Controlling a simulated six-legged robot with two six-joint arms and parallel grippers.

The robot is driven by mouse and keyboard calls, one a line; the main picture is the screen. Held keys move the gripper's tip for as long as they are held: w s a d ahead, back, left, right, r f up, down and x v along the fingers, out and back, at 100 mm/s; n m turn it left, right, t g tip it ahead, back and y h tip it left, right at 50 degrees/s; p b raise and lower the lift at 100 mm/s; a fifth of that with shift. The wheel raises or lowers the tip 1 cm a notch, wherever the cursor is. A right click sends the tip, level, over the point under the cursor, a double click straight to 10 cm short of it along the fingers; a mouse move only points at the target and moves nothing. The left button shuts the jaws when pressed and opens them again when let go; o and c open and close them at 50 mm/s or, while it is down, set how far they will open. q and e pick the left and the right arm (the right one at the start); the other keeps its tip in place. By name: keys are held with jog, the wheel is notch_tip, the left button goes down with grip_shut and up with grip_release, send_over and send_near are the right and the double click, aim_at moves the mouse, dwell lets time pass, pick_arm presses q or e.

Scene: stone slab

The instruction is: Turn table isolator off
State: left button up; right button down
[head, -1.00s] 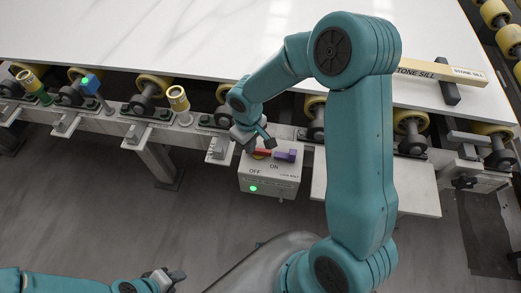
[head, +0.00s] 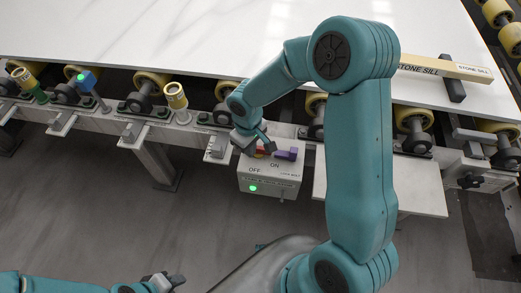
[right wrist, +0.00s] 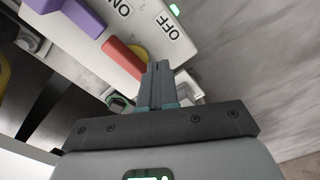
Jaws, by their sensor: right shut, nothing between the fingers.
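The isolator is a pale grey box (head: 270,181) on the front of the table frame, marked OFF and ON, with a lit green lamp (head: 253,188). Its red handle (head: 260,151) is partly hidden by my right gripper (head: 269,147) in the head view. In the right wrist view the red handle (right wrist: 123,58) lies in line with a purple block (right wrist: 70,14). My right gripper's fingers (right wrist: 159,70) are shut and empty, beside the handle's end on the OFF side; contact cannot be told. My left gripper (head: 176,279) is low in the head view, away from the box, its jaws unclear.
A white stone slab (head: 200,40) lies on yellow rollers behind the box. A stone sill (head: 440,67) rests on it at right. A blue-topped post (head: 87,80) and yellow-topped posts stand along the frame at left. The floor in front is clear.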

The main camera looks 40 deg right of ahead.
aim_at(251, 160)
jog(key=shift+f+b, duration=1.85)
jog(key=shift+f, duration=0.25)
jog(key=shift+r, duration=0.15)
jog(key=shift+r, duration=0.25)
jog(key=shift+w, duration=0.15)
jog(key=shift+w, duration=0.3)
